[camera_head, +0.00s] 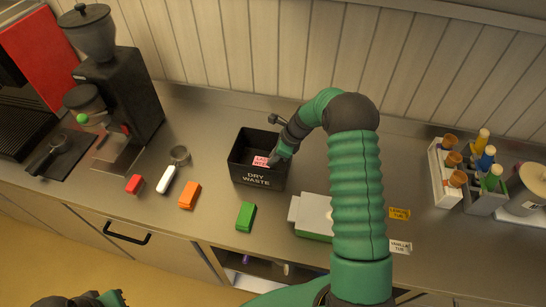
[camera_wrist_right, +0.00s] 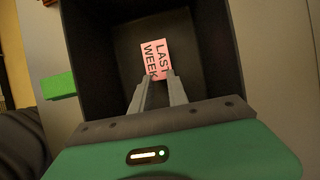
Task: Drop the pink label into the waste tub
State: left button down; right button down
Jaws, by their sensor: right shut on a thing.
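The pink label (camera_wrist_right: 155,58), printed LAST WEEK, is held at the tips of my right gripper (camera_wrist_right: 158,80). In the head view the pink label (camera_head: 261,161) shows within the opening of the black waste tub (camera_head: 240,176), marked DRY WASTE. My right gripper (camera_head: 275,158) reaches into the tub from the right, its fingers shut on the label. In the right wrist view the tub's dark walls (camera_wrist_right: 88,40) surround the label; its height above the bottom is hard to tell. My left gripper (camera_head: 110,299) shows only partly at the bottom left edge, its fingers unclear.
Red (camera_head: 135,184), white (camera_head: 166,180), orange (camera_head: 189,195) and green (camera_head: 246,216) blocks lie left and in front of the tub. A grinder (camera_head: 125,95) stands at left. Yellow (camera_head: 399,214) and white (camera_head: 400,247) tags lie right of my arm, with cone and bottle holders (camera_head: 440,180) beyond.

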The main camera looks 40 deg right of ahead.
jog(key=c, duration=1.2)
grip_release()
jog(key=p+v, duration=0.6)
jog(key=v, duration=0.2)
jog(key=shift+a, duration=0.1)
